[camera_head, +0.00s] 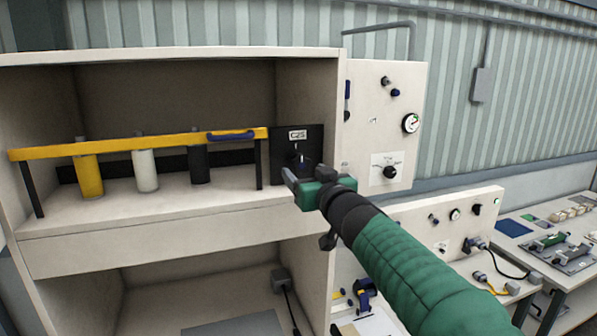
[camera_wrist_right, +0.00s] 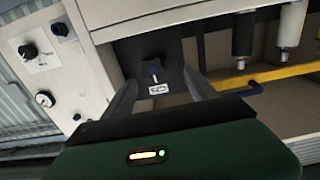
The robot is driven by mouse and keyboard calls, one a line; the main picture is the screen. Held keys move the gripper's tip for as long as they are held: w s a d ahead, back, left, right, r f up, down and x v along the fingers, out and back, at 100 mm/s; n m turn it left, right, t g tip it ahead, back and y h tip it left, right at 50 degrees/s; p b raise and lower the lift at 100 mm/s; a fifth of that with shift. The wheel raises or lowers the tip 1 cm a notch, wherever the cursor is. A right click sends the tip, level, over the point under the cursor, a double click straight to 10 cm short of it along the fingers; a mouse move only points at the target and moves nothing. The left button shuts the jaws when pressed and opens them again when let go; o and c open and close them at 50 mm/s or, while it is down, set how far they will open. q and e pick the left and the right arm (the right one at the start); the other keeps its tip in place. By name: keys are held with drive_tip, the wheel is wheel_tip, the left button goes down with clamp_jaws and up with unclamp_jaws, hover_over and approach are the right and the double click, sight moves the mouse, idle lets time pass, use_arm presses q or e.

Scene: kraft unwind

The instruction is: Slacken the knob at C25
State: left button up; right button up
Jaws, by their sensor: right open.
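The black panel (camera_head: 312,138) labelled C25 stands at the right end of the cabinet shelf. Its dark knob (camera_head: 300,160) with a bluish pointer sits below the label, partly hidden by my gripper. My right gripper (camera_head: 290,177) is in front of the panel, its fingers just below the knob in the head view. In the right wrist view the label appears upside down, and the knob (camera_wrist_right: 153,73) lies between the two open fingers (camera_wrist_right: 160,88). I cannot tell whether a finger touches the knob. My left gripper is not in view.
A yellow rail (camera_head: 120,147) with a blue handle (camera_head: 230,135) runs along the shelf front, left of the panel. Yellow, white and black cylinders stand behind it. A panel with a gauge (camera_head: 411,123) and another knob (camera_head: 390,172) is to the right.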

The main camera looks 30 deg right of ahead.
sight(303, 163)
drive_tip(key=x, duration=0.3)
drive_tip(key=shift+w+a+r, duration=0.2)
drive_tip(key=shift+w, duration=0.1)
drive_tip(key=shift+s+d+r+p, duration=0.1)
drive_tip(key=shift+d+r+p, duration=0.25)
drive_tip(key=shift+d+r, duration=0.15)
drive_tip(key=w+d+f, duration=0.2)
drive_tip(key=w, duration=0.1)
drive_tip(key=shift+d, duration=0.4)
drive_tip(key=shift+c, duration=0.6)
drive_tip(key=shift+a, duration=0.2)
drive_tip(key=shift+c, duration=1.2)
drive_tip(key=shift+s+a+r, duration=0.2)
drive_tip(key=shift+a+r, duration=0.2)
drive_tip(key=shift+a, duration=0.25)
drive_tip(key=c, duration=0.5)
drive_tip(key=shift+s+a, duration=0.1)
drive_tip(key=shift+c, duration=2.3)
drive_tip(key=shift+d, duration=0.3)
drive_tip(key=shift+c, duration=0.4)
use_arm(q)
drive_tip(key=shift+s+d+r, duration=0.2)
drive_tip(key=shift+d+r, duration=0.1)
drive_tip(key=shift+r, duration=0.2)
